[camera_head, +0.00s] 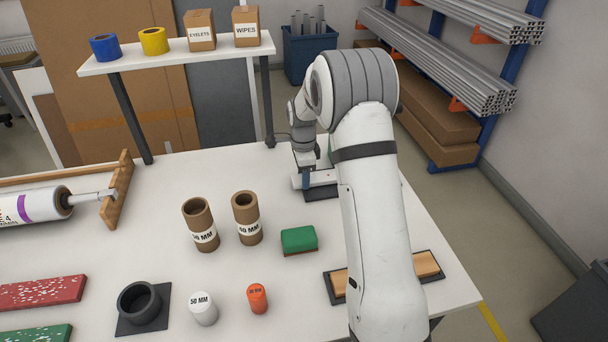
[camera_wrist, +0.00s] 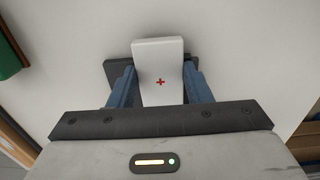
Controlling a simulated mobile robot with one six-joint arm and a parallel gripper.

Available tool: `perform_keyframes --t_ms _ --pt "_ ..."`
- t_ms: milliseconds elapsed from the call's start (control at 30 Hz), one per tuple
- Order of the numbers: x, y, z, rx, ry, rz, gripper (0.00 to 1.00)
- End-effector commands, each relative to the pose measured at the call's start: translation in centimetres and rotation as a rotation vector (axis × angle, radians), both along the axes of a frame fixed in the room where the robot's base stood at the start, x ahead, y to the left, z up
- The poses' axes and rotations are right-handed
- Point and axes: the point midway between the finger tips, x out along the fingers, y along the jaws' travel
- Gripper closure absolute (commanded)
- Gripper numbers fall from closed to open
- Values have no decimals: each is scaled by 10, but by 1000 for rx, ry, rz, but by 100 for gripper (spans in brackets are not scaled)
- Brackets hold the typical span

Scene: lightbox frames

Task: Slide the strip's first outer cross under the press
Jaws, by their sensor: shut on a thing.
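A white strip (camera_wrist: 158,58) with a red cross on its face lies between the two blue fingers of my gripper (camera_wrist: 159,76) in the wrist view. The fingers are shut on its sides. One cross shows; the near part of the strip is hidden by my gripper. A dark grey plate (camera_wrist: 117,72) shows behind the strip. In the head view, my gripper is low over the table's far right part, by a white piece (camera_head: 322,178) above a dark plate (camera_head: 322,195). My arm hides much of this spot. I cannot make out the press for certain.
A green block (camera_head: 299,239), two cardboard tubes (camera_head: 202,228) (camera_head: 247,220), a white cylinder (camera_head: 203,308), an orange cylinder (camera_head: 257,299) and a black ring (camera_head: 139,301) stand left of my arm. A dark tray (camera_head: 337,286) lies partly behind it. The table's middle back is clear.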

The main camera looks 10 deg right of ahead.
Motion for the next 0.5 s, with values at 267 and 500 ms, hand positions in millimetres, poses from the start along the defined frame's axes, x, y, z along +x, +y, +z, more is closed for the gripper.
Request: perform_keyframes --t_ms 267,500 --pt "8 1 5 0 -30 0 55" --pt "8 1 9 1 -31 1 37"
